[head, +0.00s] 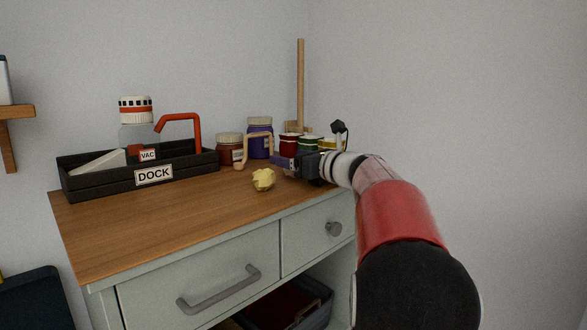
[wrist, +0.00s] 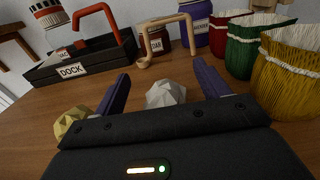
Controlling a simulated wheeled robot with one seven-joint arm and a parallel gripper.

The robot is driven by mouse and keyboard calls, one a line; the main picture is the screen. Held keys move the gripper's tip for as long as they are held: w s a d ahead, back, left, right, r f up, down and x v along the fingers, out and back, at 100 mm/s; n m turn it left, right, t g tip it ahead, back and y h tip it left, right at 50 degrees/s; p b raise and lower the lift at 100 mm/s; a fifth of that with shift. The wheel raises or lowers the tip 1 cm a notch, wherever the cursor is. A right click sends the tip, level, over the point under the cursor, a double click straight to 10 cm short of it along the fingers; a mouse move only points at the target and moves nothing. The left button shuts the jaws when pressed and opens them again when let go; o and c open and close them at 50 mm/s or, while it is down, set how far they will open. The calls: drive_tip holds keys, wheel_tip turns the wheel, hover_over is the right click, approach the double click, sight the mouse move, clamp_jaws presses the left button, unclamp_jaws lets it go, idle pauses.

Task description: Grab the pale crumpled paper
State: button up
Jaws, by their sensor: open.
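A pale, whitish crumpled paper (wrist: 166,94) sits on the wooden desktop in the wrist view, between my two purple fingers as seen there. Its lower part is hidden by my gripper's dark body. My gripper (wrist: 163,76) is open, with a finger on each side of the paper; I cannot tell whether either touches it. In the head view my gripper (head: 279,161) is low over the desk's right part and mostly hides the pale paper. A yellow crumpled paper (head: 263,179) lies nearby, left of my gripper; it also shows in the wrist view (wrist: 70,126).
A black DOCK tray (head: 190,166) stands at the back left. Behind my gripper are a red-brown jar (head: 229,150), a purple jar (head: 260,126) and a tan bent handle (head: 240,163). Red, green and yellow pleated cups (wrist: 287,79) stand close right. The desktop's left front (head: 130,225) is clear.

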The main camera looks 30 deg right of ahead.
drive_tip(key=shift+c, duration=0.3)
drive_tip(key=c, duration=0.8)
drive_tip(key=shift+r, duration=0.1)
